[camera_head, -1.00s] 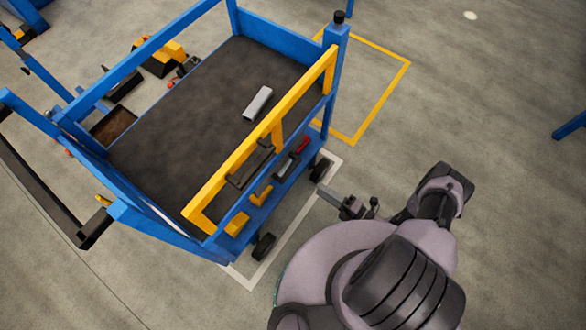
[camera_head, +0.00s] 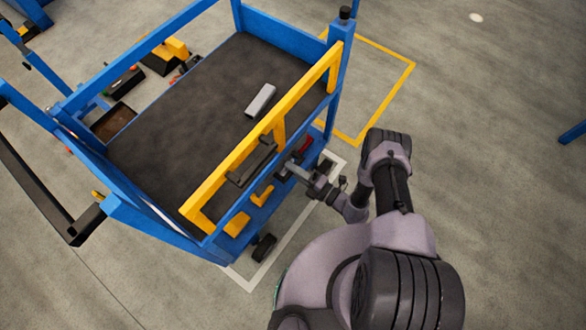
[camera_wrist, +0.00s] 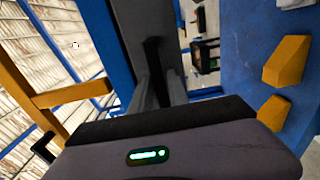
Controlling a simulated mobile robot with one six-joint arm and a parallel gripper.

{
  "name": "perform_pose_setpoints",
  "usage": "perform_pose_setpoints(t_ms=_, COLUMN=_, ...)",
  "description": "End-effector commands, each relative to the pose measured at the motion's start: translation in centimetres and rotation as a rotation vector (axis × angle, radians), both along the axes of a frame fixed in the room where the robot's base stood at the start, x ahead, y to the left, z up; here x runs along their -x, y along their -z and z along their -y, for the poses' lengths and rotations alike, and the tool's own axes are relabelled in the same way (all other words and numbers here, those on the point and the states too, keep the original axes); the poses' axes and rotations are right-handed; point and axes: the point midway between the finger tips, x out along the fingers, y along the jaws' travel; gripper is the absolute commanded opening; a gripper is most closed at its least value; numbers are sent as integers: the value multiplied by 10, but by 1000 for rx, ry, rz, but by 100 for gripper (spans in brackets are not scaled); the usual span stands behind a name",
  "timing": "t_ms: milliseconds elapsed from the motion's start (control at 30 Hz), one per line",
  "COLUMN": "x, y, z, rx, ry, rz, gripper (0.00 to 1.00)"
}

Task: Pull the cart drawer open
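The blue cart (camera_head: 185,243) stands left of centre in the head view, with a dark top surface (camera_head: 190,110). A yellow frame (camera_head: 222,188) runs along its near side and carries a black handle (camera_head: 252,162); both also show at left in the wrist view, the yellow frame (camera_wrist: 75,92) and the black handle (camera_wrist: 43,148). I cannot clearly make out a drawer's edges. My gripper (camera_head: 287,171) is at the cart's near side, below the yellow frame and right of the black handle. In the wrist view its grey fingers (camera_wrist: 158,85) stand apart before a dark surface, with nothing visible gripped.
A grey block (camera_head: 261,100) lies on the cart top. Yellow pieces (camera_head: 237,224) and a red item (camera_head: 305,145) sit on the lower shelf.

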Motion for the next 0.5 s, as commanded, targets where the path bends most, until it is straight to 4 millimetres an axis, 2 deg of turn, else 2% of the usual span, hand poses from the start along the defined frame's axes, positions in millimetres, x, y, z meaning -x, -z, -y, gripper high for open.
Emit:
perform_pose_setpoints(t_ms=33, x=0, y=0, z=0, rx=0, ry=0, rz=0, gripper=9)
perform_pose_setpoints(t_ms=100, x=0, y=0, z=0, rx=0, ry=0, rz=0, gripper=0)
perform_pose_setpoints(t_ms=500, x=0, y=0, z=0, rx=0, ry=0, rz=0, gripper=0)
